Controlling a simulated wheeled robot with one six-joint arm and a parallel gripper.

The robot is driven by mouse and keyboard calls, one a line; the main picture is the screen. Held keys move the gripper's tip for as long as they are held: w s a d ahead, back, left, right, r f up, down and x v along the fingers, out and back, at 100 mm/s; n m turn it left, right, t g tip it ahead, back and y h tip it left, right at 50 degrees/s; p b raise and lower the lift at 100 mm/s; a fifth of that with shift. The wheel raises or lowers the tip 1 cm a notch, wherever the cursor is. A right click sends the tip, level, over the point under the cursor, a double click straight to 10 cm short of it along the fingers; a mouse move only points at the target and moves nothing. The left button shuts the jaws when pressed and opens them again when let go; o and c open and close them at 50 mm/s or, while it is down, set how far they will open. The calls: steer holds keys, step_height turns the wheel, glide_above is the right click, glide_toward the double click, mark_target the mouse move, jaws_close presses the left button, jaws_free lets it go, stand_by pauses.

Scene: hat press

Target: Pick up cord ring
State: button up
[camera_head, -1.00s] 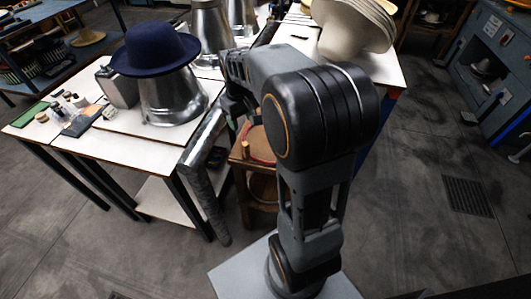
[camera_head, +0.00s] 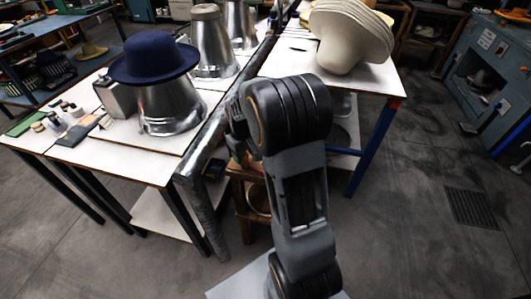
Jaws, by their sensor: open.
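A small wooden stool (camera_head: 239,192) stands between the two tables, mostly behind my arm. The red cord ring, seen on its top a second ago, is hidden now behind my arm. A pale round ring (camera_head: 257,199) shows in part lower down within the stool's frame; I cannot tell what it is.
A white table (camera_head: 125,168) at left carries a navy hat (camera_head: 155,49) on a metal form (camera_head: 172,107). A rolled grey tube (camera_head: 213,133) runs along its right edge. Cream hat bodies (camera_head: 352,33) sit on the right table (camera_head: 380,80). Floor at lower right is clear.

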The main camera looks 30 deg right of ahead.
mark_target(245, 160)
steer(key=shift+f, duration=1.75)
jaws_close()
steer(key=shift+w+r, duration=0.1)
